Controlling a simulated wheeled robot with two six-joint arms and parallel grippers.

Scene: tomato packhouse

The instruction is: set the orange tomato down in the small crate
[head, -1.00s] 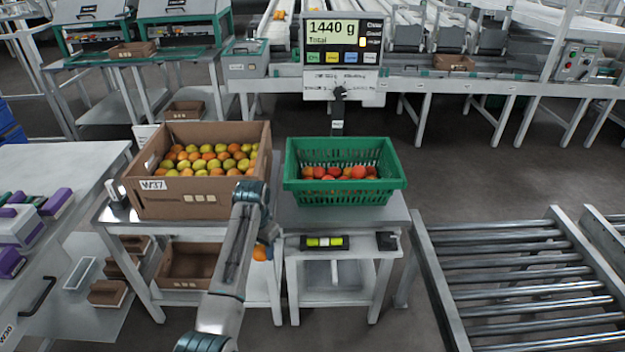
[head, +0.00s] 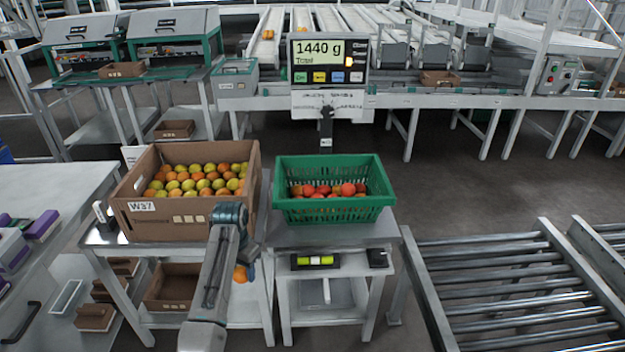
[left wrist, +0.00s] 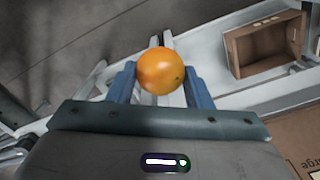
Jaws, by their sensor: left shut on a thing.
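The orange tomato (head: 240,274) is held low in front of the weighing stand, mostly hidden behind my left arm in the head view. In the left wrist view the tomato (left wrist: 160,71) sits between the two blue fingers of my left gripper (left wrist: 160,80), which is shut on it. A green crate (head: 335,212) with red and orange tomatoes stands on the scale, to the right of my left gripper (head: 242,268) and higher in the picture. My right gripper is not in view.
A cardboard box (head: 177,230) marked W37, full of yellow and orange tomatoes, stands left of the green crate. The scale display (head: 328,61) reads 1440 g behind the crate. A roller conveyor (head: 520,290) is at the right. An open brown box (left wrist: 262,48) shows in the wrist view.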

